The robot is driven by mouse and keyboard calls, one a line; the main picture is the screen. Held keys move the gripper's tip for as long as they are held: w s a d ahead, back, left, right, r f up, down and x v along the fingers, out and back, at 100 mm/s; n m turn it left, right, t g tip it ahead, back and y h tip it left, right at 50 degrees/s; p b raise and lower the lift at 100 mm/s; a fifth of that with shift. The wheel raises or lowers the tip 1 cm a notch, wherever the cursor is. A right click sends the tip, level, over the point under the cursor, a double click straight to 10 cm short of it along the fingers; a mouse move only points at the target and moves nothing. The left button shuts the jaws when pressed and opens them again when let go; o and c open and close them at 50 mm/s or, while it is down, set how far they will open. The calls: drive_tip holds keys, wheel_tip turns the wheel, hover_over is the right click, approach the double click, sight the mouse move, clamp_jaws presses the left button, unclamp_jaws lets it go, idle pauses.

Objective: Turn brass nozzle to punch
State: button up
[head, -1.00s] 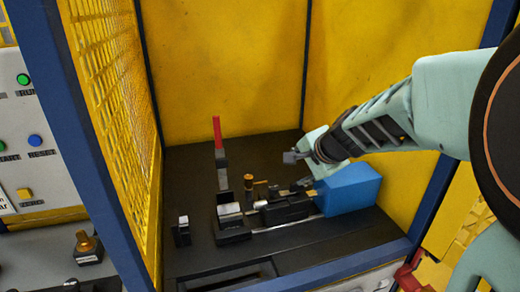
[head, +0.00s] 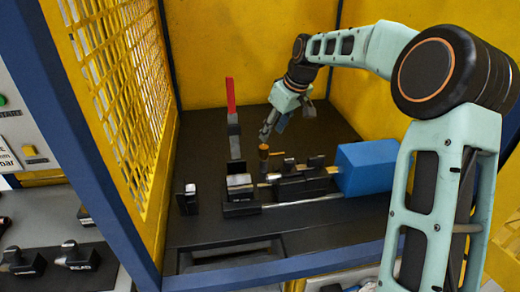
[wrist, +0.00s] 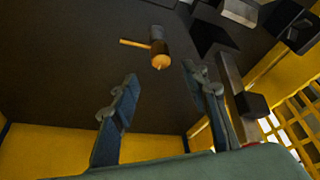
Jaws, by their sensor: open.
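The brass nozzle (head: 264,150) stands upright on a dark post in the middle of the fixture, with a short brass rod sticking out to its right. In the wrist view the nozzle (wrist: 160,56) lies ahead of my fingers, its rod pointing left. My gripper (head: 267,132) is just behind and above the nozzle in the head view, pointing down. In the wrist view my gripper (wrist: 160,74) is open, with the nozzle between the lines of its two fingers and nothing held. I cannot see any contact.
A red-handled lever (head: 231,96) stands left of the nozzle. A clamp block (head: 240,186), a black slide (head: 300,184) and a blue block (head: 366,168) line the front. A yellow mesh wall (head: 120,110) bounds the left. The black floor behind is mostly clear.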

sight(265, 147)
drive_tip(key=x, duration=1)
drive_tip(key=shift+a+f+p, duration=0.1)
drive_tip(key=shift+f+p, duration=0.1)
drive_tip(key=shift+p, duration=0.2)
clamp_jaws()
